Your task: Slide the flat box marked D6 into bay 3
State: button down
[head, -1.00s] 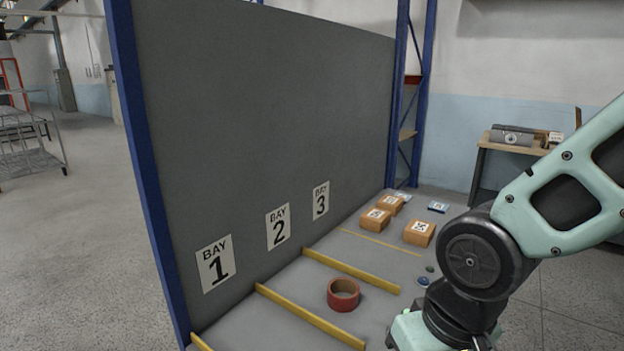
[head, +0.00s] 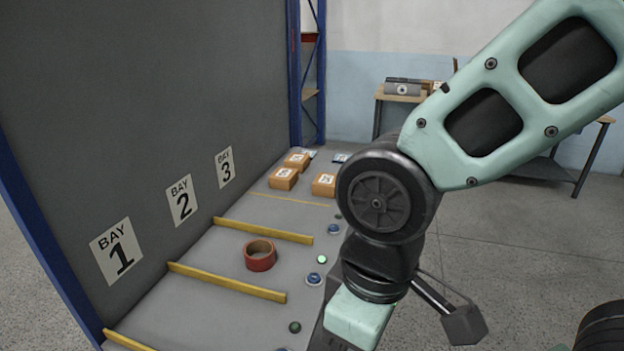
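Bay 3 is the strip of grey deck (head: 268,212) below the BAY 3 sign (head: 224,167), between a raised yellow divider (head: 262,231) and a thin yellow line. Its visible part is empty. Two small flat blue-and-white boxes, one at the back (head: 310,154) and one to its right (head: 340,157), lie at the deck's far end. Their marks are too small to read, so I cannot tell which is D6. My arm comes down from the upper right to a mint wrist at the bottom centre. My gripper's fingertips do not show.
Several brown labelled boxes (head: 324,184) stand beyond bay 3. Blue buttons (head: 314,278) and a lit green lamp (head: 322,259) line the front edge. A tall grey panel (head: 150,90) closes the left side.

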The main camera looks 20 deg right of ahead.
aim_at(324, 185)
jog(key=u, duration=0.55)
jog(key=i+l+u, duration=0.1)
jog(key=l+u, duration=0.2)
jog(key=i+l+u, duration=0.1)
jog(key=u, duration=0.2)
jog(key=i+l, duration=0.1)
jog(key=l, duration=0.5)
jog(key=i+l, duration=0.1)
jog(key=l, duration=0.45)
jog(key=i+l, duration=0.1)
jog(key=l, duration=0.5)
jog(key=i+l, duration=0.1)
jog(key=l, duration=0.5)
jog(key=i+l, duration=0.1)
jog(key=l, duration=0.45)
jog(key=i+l, duration=0.15)
jog(key=l, duration=0.45)
jog(key=i+l, duration=0.1)
jog(key=l, duration=0.45)
